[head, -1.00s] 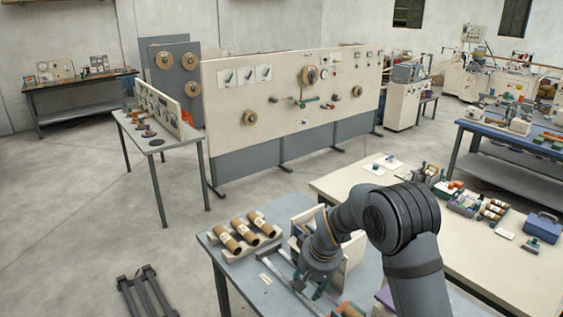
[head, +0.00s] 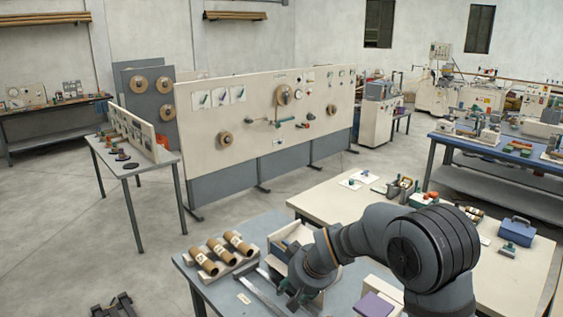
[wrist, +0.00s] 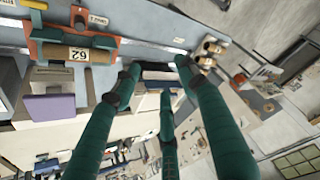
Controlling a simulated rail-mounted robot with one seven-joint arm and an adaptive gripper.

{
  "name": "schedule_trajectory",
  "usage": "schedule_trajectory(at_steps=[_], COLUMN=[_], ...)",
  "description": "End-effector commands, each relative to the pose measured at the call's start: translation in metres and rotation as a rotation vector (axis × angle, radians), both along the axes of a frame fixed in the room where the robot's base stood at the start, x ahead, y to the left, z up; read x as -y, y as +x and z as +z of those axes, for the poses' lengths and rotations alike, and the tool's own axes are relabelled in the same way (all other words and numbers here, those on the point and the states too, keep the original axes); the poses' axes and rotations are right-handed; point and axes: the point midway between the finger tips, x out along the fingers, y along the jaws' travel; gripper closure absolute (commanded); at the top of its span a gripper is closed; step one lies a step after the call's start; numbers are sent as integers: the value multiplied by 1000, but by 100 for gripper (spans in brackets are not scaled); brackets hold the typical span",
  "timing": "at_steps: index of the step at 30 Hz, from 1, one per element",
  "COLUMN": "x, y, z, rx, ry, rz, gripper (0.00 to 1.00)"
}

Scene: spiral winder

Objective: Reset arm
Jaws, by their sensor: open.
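My gripper (head: 297,297) is above the grey-blue table (head: 192,270) at the bottom of the head view, with my arm reaching in from the right. In the wrist view, its green fingers (wrist: 158,98) are spread apart, with nothing held between them. A cardboard tube with a "62" label (wrist: 80,54) lies in an orange holder (wrist: 75,47) at the upper left of the wrist view, apart from the fingers.
Brown tubes (head: 220,250) sit on a rack at the table's left. A purple block (head: 374,305) lies near my arm. A cream table (head: 340,197) with a blue box (head: 517,230) stands behind. A large cream panel (head: 260,128) stands farther back. Floor at left is mostly clear.

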Motion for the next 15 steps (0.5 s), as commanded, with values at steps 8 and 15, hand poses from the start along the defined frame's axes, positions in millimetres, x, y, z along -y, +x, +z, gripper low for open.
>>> schedule_trajectory(at_steps=[8,15], x=[22,25], y=[7,8], z=[5,6], rx=[47,54], ry=[-2,-3], rz=[-11,-13], gripper=[57,57])
